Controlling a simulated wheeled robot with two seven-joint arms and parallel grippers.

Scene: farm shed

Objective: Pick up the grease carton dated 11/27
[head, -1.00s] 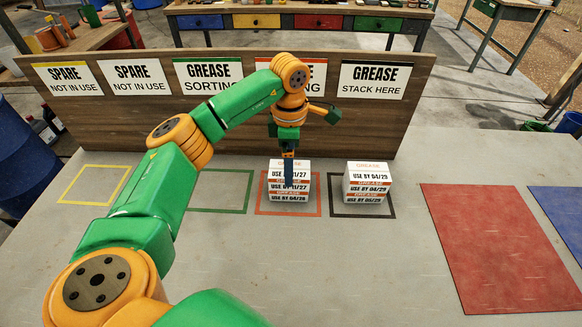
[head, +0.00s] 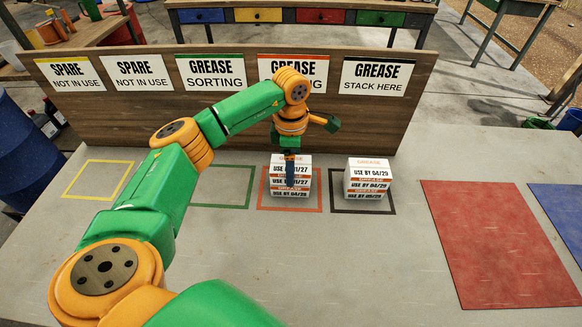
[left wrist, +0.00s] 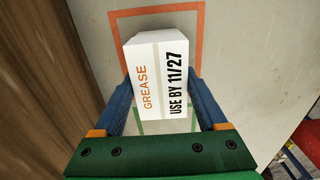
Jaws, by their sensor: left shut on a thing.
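A white grease carton with orange and black print, reading USE BY 11/27 in the left wrist view (left wrist: 160,75), is at the top of a stack in the orange-outlined square. It also shows in the head view (head: 303,164). My left gripper (head: 291,182) points down at this stack and is shut on the top carton, one blue finger on each side in the left wrist view (left wrist: 164,98). Below it is a second carton marked 11/27 (head: 303,180), then one apparently marked 04/29 (head: 302,195). The finger covers part of the labels. My right gripper is out of view.
A second grease stack (head: 368,180) stands in the black square under the STACK HERE sign (head: 375,78). The green square (head: 249,192) and yellow square (head: 68,191) look empty where visible. A wooden sign board (head: 200,130) rises behind. A red mat (head: 495,240) is clear.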

